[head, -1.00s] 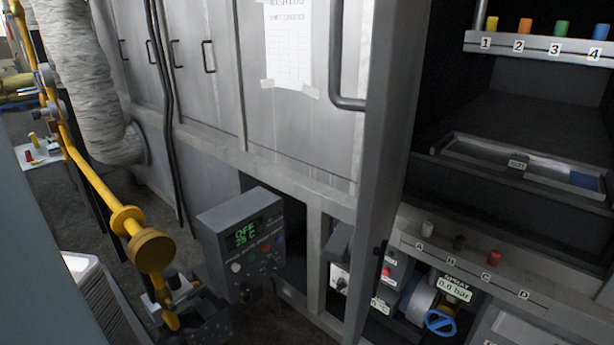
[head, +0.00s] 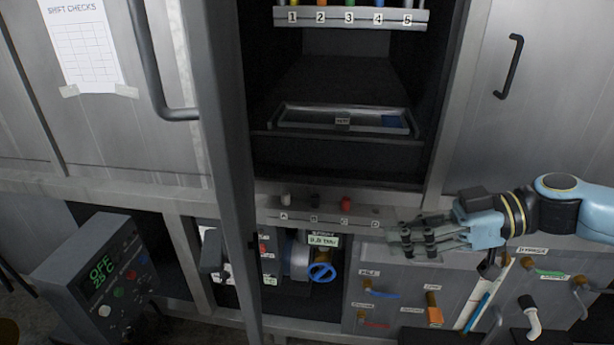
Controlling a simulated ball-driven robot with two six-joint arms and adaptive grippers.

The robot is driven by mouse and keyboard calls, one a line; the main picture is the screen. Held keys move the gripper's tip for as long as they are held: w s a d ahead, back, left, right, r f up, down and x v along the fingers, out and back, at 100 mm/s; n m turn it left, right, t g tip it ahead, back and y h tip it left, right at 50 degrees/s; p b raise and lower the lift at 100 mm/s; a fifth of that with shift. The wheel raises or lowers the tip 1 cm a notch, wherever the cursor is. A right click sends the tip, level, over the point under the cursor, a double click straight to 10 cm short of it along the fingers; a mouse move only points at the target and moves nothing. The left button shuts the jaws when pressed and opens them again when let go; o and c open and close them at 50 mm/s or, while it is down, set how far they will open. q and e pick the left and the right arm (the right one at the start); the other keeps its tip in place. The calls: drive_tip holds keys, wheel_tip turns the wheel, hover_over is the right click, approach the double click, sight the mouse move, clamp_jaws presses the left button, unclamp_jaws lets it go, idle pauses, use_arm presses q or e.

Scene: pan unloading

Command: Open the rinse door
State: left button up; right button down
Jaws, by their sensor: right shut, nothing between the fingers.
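No door carries a readable rinse label, so I cannot tell which one is the rinse door. A tall grey panel (head: 222,150) stands edge-on, left of the dark open bay (head: 345,65), beside a bent dark handle (head: 150,75). A flat metal door (head: 540,130) on the right looks closed and has a dark handle (head: 509,66). My right gripper (head: 395,240) comes in from the right, pointing left. It is shut and empty, in front of the lower right panel, below the bay and apart from both handles. My left gripper is not in view.
A shelf numbered 1 to 5 (head: 352,18) and a tray (head: 275,117) are in the bay. Below are a lettered ledge (head: 315,223), a blue valve wheel (head: 322,272) and a panel of small levers (head: 410,290). A control box reading OFF (head: 75,275) juts out at lower left.

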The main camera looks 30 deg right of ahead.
drive_tip(key=s+a+r+n+g+y, duration=0.1)
drive_tip(key=s+a+r+n+y, duration=0.15)
drive_tip(key=r, duration=0.45)
drive_tip(key=s+a+r+n+g+y, duration=0.1)
drive_tip(key=a+r+n+y, duration=0.2)
drive_tip(key=r, duration=0.4)
drive_tip(key=b, duration=0.2)
approach(236, 191)
drive_tip(key=shift+m, duration=0.35)
drive_tip(key=p+x, duration=0.1)
drive_tip(key=x, duration=0.5)
drive_tip(key=shift+w+r+p, duration=0.15)
drive_tip(key=shift+p, duration=0.25)
drive_tip(key=shift+w+a, duration=0.15)
drive_tip(key=shift+a, duration=0.45)
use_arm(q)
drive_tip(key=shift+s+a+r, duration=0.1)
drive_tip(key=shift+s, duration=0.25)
